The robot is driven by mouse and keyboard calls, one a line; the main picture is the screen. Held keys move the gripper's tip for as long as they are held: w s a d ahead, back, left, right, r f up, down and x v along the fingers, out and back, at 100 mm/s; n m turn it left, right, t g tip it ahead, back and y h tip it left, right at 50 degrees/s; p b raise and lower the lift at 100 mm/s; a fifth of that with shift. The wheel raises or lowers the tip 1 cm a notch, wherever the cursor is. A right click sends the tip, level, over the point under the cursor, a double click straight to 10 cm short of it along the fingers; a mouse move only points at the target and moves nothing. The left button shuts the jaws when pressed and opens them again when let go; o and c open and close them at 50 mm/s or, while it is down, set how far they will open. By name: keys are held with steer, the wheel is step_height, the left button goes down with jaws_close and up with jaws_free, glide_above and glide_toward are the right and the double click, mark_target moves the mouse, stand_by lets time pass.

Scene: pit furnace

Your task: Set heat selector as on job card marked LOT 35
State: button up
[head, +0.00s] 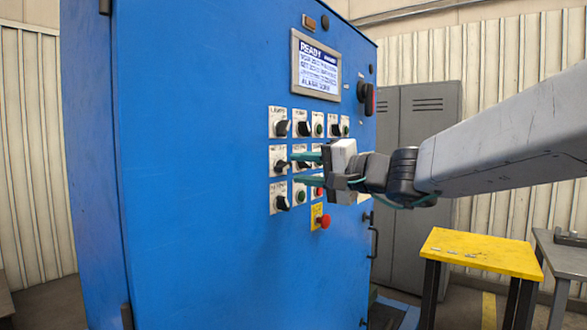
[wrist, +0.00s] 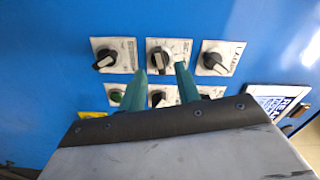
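The blue furnace control cabinet (head: 200,150) carries a panel of rotary selectors and buttons on white plates. My gripper (head: 293,168) points at the panel, its two teal fingers apart. It faces the middle selector of the left column (head: 281,165). In the wrist view this dark knob (wrist: 160,60) lies just beyond and between the fingertips (wrist: 167,68); contact cannot be told. Its plate lettering is too small to read, so I cannot tell whether it is the heat selector. No job card marked LOT 35 is readable.
Neighbouring selectors (wrist: 105,58) and (wrist: 213,60) sit close on both sides. A READY display (head: 316,66) is above. A red mushroom button (head: 323,221) is below. A yellow table (head: 480,252) with small items and a grey locker (head: 425,130) stand right.

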mark_target(283, 167)
steer(key=shift+x, duration=1.45)
jaws_close()
steer(key=shift+m, duration=0.3)
steer(key=m, duration=1.1)
